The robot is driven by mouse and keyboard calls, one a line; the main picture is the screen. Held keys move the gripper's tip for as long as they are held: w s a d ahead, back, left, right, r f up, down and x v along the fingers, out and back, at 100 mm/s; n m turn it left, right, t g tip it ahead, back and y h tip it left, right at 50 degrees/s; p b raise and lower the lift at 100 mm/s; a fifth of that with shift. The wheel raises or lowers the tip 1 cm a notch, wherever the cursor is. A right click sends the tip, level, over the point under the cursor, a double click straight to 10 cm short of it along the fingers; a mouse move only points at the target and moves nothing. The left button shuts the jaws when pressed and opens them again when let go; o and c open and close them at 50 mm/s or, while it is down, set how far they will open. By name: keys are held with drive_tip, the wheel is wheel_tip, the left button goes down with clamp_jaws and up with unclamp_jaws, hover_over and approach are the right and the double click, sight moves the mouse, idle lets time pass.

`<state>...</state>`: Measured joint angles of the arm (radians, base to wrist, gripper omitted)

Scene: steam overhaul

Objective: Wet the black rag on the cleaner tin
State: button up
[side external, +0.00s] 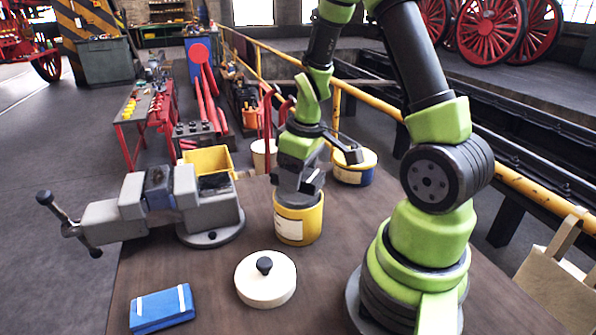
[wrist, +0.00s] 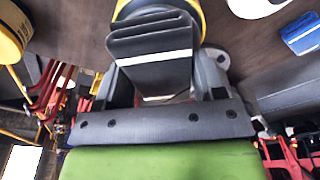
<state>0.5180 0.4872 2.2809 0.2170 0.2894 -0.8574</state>
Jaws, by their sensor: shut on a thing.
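My gripper (side external: 300,180) points down over a yellow tin (side external: 297,222) with a white label, which stands on the bench. It is shut on the black rag (wrist: 155,45), a dark folded cloth with a white stripe, seen between the fingers in the wrist view. The rag is over the tin's mouth; the tin's yellow rim (wrist: 204,15) shows behind it. Whether the rag touches the inside of the tin is hidden. A white lid (side external: 265,284) with a black knob lies on the bench in front of the tin.
A grey vise (side external: 160,202) stands left of the tin. A folded blue cloth (side external: 162,308) lies at the front left.

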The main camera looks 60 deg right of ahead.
drive_tip(key=shift+f, duration=1.05)
idle(0.9)
drive_tip(key=shift+r, duration=0.1)
idle(0.4)
drive_tip(key=shift+r, duration=3.45)
